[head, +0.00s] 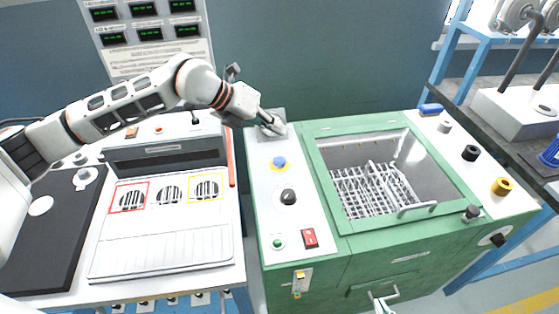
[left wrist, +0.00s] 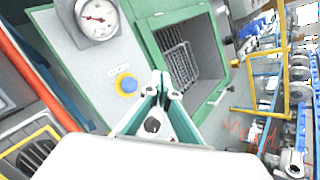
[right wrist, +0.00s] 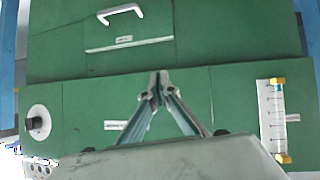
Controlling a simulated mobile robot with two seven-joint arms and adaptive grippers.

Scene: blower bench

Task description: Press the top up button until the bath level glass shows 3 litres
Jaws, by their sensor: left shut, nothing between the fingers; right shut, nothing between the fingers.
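The bath is a green bench unit (head: 400,255) with a pale control panel on its left. A blue button in a yellow collar (head: 279,162) shows there, and also in the left wrist view (left wrist: 127,84). A small green button (head: 278,242) sits at the panel's front. The labels are unreadable, so I cannot tell which is top up. The level glass (head: 301,281), with yellow ends, is on the front face and in the right wrist view (right wrist: 273,118); its level is unreadable. My left gripper (head: 279,128) is shut above the panel's back. My right gripper (right wrist: 157,82) is shut before the front face.
A black knob (head: 288,196) and a red switch (head: 310,238) share the panel. A dial gauge (left wrist: 97,18) stands at its back. The open basin holds a wire rack (head: 375,188).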

